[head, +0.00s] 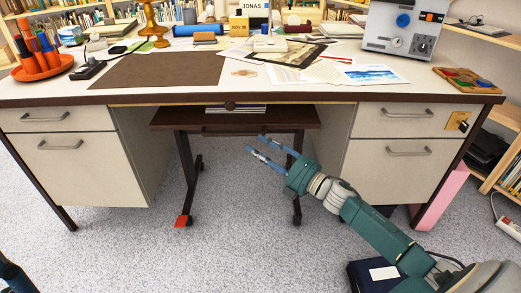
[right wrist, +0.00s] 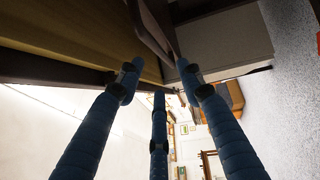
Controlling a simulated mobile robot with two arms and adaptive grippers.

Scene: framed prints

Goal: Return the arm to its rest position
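My right arm (head: 365,220) reaches in from the lower right in the head view. My right gripper (head: 265,149) is in front of the desk's knee space, below the desktop and close to the small dark cart. Its blue fingers are spread apart with nothing between them. The spread fingers also show in the right wrist view (right wrist: 160,85), with the underside of the desk beyond them. Only a dark piece of my left arm (head: 15,277) shows at the lower left corner of the head view. My left gripper is out of frame.
The white desk (head: 60,93) spans the view, its top crowded with papers, tools and a grey device (head: 405,28). The dark cart (head: 235,117) stands in the knee space. A dark blue box (head: 370,275) lies under my right arm. Open carpet (head: 140,250) lies in front.

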